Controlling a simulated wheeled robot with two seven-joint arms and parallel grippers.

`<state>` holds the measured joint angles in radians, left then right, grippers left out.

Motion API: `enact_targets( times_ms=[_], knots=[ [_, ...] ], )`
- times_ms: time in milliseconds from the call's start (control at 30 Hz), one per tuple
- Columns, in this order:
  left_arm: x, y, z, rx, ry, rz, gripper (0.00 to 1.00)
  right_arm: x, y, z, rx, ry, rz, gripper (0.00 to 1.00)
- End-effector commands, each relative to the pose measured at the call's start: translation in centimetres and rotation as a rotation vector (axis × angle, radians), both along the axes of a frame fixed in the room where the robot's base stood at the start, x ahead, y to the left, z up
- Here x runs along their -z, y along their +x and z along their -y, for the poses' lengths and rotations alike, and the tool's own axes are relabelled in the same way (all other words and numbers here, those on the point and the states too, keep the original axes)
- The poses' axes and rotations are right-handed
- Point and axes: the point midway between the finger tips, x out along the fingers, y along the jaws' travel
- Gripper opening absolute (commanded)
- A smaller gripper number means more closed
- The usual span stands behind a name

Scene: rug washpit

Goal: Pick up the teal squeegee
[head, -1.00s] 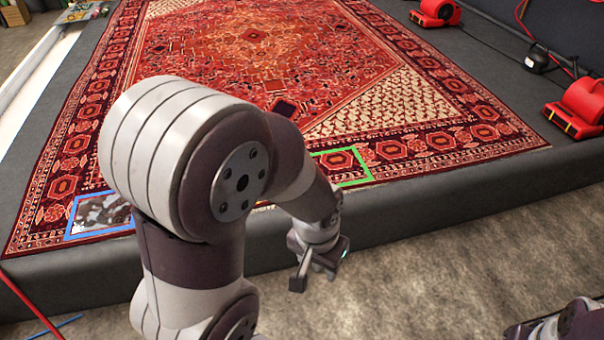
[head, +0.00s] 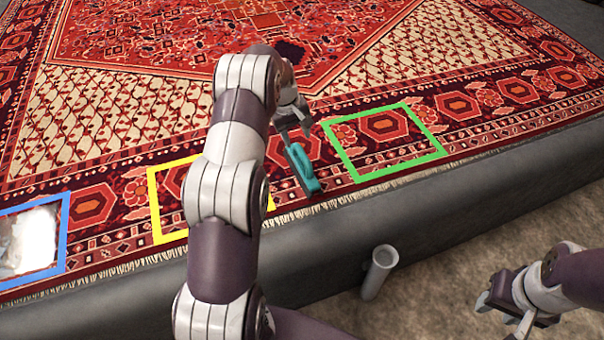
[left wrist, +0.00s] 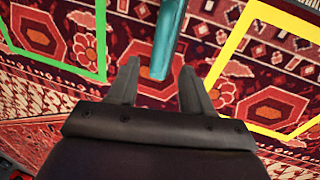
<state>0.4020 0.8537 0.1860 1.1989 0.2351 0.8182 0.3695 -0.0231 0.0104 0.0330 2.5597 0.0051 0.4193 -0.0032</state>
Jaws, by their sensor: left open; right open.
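The teal squeegee (head: 304,168) lies on the rug near its front fringe, between the yellow and green outlined squares. My left gripper (head: 296,132) is open at the squeegee's far end, its fingers pointing down toward it. In the left wrist view the squeegee's teal bar (left wrist: 164,45) runs down from the top edge, its near end reaching between the two open fingertips (left wrist: 158,78). I cannot tell whether the fingers touch it. My right gripper (head: 503,305) is open and empty, off the platform at the lower right.
The patterned rug (head: 150,40) covers the dark platform (head: 440,205). A yellow square (head: 153,205), a green square (head: 438,145) and a blue square (head: 66,235) with a whitish patch inside mark its front border. A grey tube (head: 379,270) stands at the platform's front side.

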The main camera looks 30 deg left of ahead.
Motion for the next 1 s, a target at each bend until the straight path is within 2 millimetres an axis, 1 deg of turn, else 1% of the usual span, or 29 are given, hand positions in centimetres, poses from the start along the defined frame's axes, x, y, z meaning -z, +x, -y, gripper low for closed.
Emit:
enact_targets(
  times_ms=[33, 100, 267, 400, 500, 700, 733, 767, 800, 867, 1000],
  knots=[
    [2.0, 0.1, 0.2, 0.002, -0.002, -0.002, 0.50, 1.4, 0.0, 0.0, 0.000, 0.000, -0.001, 0.43],
    [3.5, 0.4, 0.4, 0.002, -0.001, -0.003, 0.50, 2.1, 0.0, 0.0, 0.000, 0.000, -0.001, 0.43],
    [5.4, 0.7, 0.7, 0.001, 0.000, 0.000, 0.50, 3.3, 0.0, 0.0, 0.000, 0.000, -0.001, 0.43],
    [8.3, 0.8, 1.4, 0.002, 0.000, -0.001, 0.50, 5.8, 0.0, 0.0, 0.000, 0.000, -0.001, 0.43],
    [9.4, 1.1, 1.5, 0.002, 0.000, -0.001, 0.50, 6.4, 0.0, 0.0, 0.000, 0.000, -0.001, 0.43],
    [9.1, 1.1, 1.6, 0.002, 0.001, -0.001, 0.50, 6.0, 0.0, 0.0, 0.000, 0.000, -0.001, 0.43],
    [9.1, 1.1, 1.6, 0.002, 0.001, -0.001, 0.43, 6.0, 0.0, 0.0, 0.000, 0.000, -0.001, 0.43],
    [9.1, 1.1, 1.6, 0.002, 0.001, -0.001, 0.34, 6.0, 0.0, 0.0, 0.000, 0.000, -0.001, 0.43],
    [9.1, 1.1, 1.6, 0.002, 0.001, -0.001, 0.21, 6.0, 0.0, 0.0, 0.000, 0.000, -0.001, 0.43],
    [9.1, 1.1, 1.6, 0.002, 0.001, -0.001, 0.01, 6.0, 0.0, 0.0, 0.000, 0.000, -0.001, 0.43],
    [9.1, 1.1, 1.5, 0.002, 0.002, 0.000, 0.00, 6.0, 0.0, 0.0, 0.000, 0.000, -0.001, 0.43]
  ],
)
